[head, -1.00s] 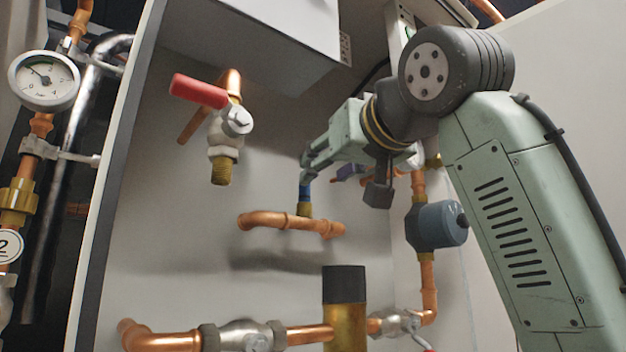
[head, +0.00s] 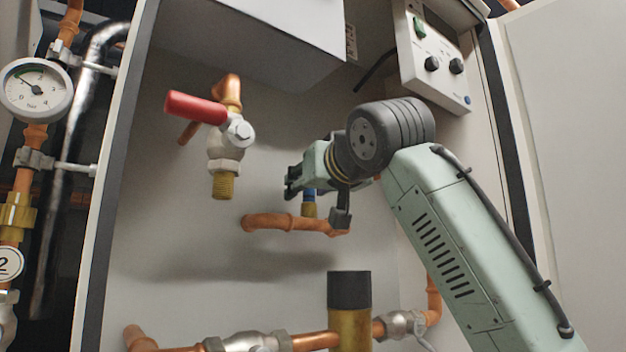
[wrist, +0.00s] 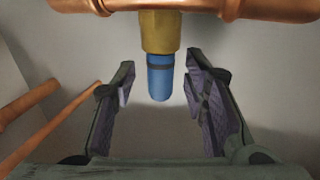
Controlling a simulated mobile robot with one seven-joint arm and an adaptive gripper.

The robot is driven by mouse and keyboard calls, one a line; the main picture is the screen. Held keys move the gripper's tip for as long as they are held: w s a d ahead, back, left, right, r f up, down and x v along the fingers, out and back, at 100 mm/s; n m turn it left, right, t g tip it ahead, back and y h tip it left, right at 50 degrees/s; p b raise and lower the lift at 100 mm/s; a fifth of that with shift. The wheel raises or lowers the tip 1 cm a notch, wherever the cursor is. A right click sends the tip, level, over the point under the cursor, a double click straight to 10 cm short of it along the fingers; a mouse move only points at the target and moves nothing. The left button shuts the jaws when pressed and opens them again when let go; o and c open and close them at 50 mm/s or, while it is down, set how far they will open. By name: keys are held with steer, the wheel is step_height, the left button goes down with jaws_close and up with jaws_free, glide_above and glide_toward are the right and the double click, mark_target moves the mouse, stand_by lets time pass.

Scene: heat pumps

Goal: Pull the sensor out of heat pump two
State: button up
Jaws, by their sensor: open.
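The sensor is a blue cylinder with a dark band (wrist: 160,76), set in a brass fitting (wrist: 160,32) on a copper pipe (head: 285,222). In the head view its blue part (head: 309,196) shows just below my gripper's body, partly covered. My gripper (wrist: 162,98) is open and empty. In the wrist view its two purple-padded fingers stand on either side of the blue end, with a clear gap on each side. I cannot tell how far the blue end reaches in between the fingers. A round plate marked 2 (head: 8,264) hangs at the far left.
A red-handled valve (head: 195,108) is left of my gripper. A control box (head: 434,58) is at upper right, a white casing (head: 270,40) above. A black-capped brass cylinder (head: 348,295) stands below. A pressure gauge (head: 36,90) is outside the cabinet's left edge.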

jaws_close()
stand_by(0.5)
